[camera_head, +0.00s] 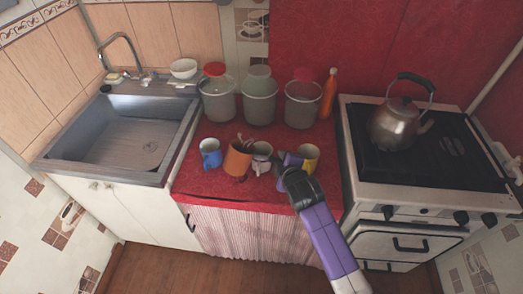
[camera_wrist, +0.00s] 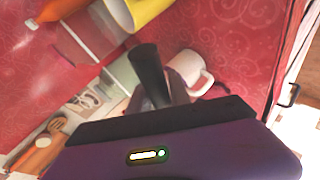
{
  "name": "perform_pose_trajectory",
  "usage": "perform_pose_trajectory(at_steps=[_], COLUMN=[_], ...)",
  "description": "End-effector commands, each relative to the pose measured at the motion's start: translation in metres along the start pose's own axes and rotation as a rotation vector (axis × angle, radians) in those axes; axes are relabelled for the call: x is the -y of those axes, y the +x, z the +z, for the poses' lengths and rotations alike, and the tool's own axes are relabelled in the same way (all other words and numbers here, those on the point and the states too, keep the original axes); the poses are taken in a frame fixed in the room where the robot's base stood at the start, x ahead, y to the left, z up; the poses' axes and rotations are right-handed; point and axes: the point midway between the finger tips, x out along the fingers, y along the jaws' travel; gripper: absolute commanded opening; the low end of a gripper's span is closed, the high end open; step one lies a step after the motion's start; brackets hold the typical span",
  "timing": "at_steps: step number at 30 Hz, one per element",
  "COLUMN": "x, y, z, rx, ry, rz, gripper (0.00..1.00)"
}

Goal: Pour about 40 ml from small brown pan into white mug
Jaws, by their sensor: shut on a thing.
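My gripper (camera_head: 282,170) is low over the red counter, just right of the white mug. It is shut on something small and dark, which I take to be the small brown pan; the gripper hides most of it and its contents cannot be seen. The white mug (camera_head: 262,153) stands upright on the counter, left of the gripper and close to it. In the wrist view the white mug (camera_wrist: 190,70) shows with its handle, just beyond the dark finger. Whether the held thing touches the mug, and what is in the mug, I cannot tell.
A blue mug (camera_head: 210,150) and an orange-brown holder with utensils (camera_head: 237,160) stand left of the white mug. A yellow mug (camera_head: 310,156) is close on the right. Several tall containers (camera_head: 259,103) and an orange bottle (camera_head: 328,98) line the back. A kettle (camera_head: 393,125) sits on the stove.

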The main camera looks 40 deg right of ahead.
Motion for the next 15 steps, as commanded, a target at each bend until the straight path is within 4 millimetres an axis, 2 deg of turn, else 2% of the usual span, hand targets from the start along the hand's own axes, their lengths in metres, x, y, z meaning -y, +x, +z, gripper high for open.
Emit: perform_pose_trajectory(at_steps=[15], x=[0.009], y=[-0.014], z=[-0.023], rx=[0.060], ry=[-0.210], rz=[0.184], gripper=[0.00])
